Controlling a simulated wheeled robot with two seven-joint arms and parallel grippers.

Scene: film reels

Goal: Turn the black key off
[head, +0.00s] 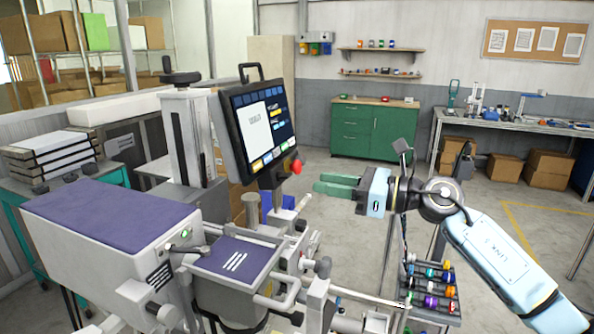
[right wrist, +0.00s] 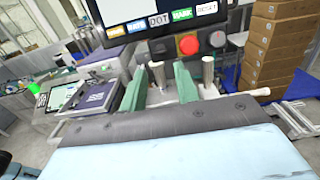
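In the right wrist view, a small dark knob (right wrist: 157,48) sits under the screen, left of a red button (right wrist: 188,45). It may be the black key, but its shape and setting are too small to tell. A small round grey fitting (right wrist: 217,38) sits right of the red button. In the head view the red button (head: 296,167) shows at the screen's lower right corner; the dark knob cannot be made out there. My right gripper (head: 318,184) is open and empty, its green fingers pointing left, to the right of the red button and a little lower. My left gripper is not in view.
The tilted screen (head: 262,125) stands above the machine with a purple-topped housing (head: 115,218) and a green light (head: 184,233). Metal posts (right wrist: 208,72) stand near my right fingers. A rack of coloured spools (head: 432,285) is below my right arm. Open floor lies behind.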

